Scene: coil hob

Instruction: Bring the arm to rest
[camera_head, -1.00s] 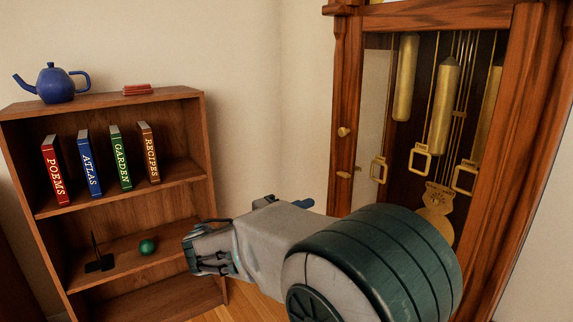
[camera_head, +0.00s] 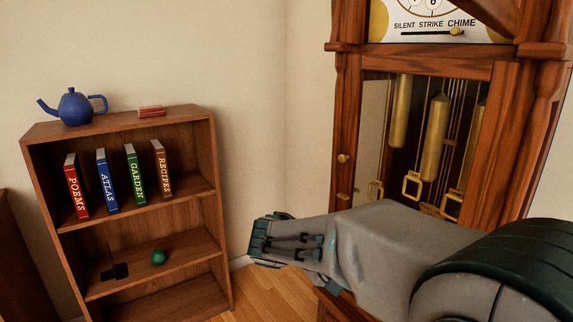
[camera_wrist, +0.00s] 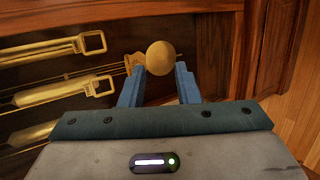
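My arm (camera_head: 385,242) reaches in from the lower right of the head view, in front of the tall wooden clock (camera_head: 350,100). My gripper's fingers are not clearly seen there. In the wrist view my gripper (camera_wrist: 159,74) has its two blue fingers apart, with no object gripped.
The clock's brass weights (camera_head: 433,138) hang inside its open-fronted case; they also show at the wrist view's left (camera_wrist: 45,93). A bookcase (camera_head: 215,190) stands left, with several books, a green ball (camera_head: 158,257) and a blue teapot (camera_head: 75,107). Wood floor (camera_head: 268,298) is bare between.

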